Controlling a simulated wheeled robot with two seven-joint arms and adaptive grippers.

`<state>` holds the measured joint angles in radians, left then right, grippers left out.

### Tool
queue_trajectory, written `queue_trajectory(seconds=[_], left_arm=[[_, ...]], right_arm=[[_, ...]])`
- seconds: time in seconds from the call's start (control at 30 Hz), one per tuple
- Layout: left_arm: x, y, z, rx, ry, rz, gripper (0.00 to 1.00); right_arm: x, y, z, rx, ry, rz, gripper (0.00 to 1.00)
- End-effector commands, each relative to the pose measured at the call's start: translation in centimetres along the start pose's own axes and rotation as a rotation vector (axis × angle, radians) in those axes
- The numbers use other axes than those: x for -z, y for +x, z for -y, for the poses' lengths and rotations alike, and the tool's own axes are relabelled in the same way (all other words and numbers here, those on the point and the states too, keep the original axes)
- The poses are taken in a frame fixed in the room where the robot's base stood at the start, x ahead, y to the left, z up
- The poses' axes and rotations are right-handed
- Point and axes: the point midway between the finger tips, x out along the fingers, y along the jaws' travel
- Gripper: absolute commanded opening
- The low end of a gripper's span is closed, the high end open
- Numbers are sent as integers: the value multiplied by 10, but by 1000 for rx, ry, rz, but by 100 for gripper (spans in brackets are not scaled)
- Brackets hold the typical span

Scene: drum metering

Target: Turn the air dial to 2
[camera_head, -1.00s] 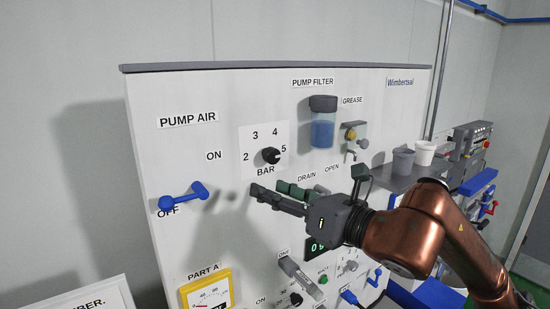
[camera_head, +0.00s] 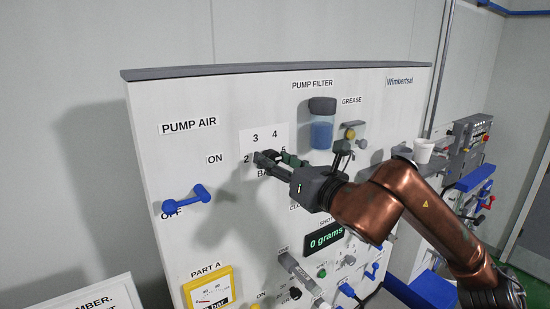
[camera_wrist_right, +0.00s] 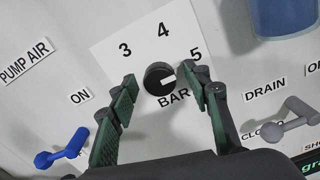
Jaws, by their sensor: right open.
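The air dial (camera_wrist_right: 159,79) is a round black knob on a white scale plate (camera_wrist_right: 133,25) marked 3, 4 and 5 in the right wrist view. A pale mark on its face points right, to the 5 side. The plate also shows in the head view (camera_head: 254,132), where my right gripper mostly hides the knob. My right gripper (camera_head: 273,160) is open in front of the dial. In the right wrist view its green-padded fingers (camera_wrist_right: 159,80) stand on either side of the knob, with gaps visible. The 2 is hidden there. My left gripper is not in view.
A grey drain lever (camera_wrist_right: 287,127) lies to the right. A filter bowl (camera_head: 322,130) and grease fitting (camera_head: 354,132) protrude at upper right. A display (camera_head: 325,239) reads 0 grams below.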

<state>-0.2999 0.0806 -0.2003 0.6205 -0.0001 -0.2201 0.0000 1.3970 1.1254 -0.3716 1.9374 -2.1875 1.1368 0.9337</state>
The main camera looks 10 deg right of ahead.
Motion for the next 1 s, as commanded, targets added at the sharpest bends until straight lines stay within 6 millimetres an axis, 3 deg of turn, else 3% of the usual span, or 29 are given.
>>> queue_trajectory(seconds=[0.13, 0.73, 1.0], left_arm=[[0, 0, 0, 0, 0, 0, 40], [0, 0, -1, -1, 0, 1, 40], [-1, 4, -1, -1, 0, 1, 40]], right_arm=[[0, 0, 0, 0, 0, 0, 44], [0, 0, 0, 0, 0, 0, 3], [1, 0, 0, 0, -25, 0, 3]])
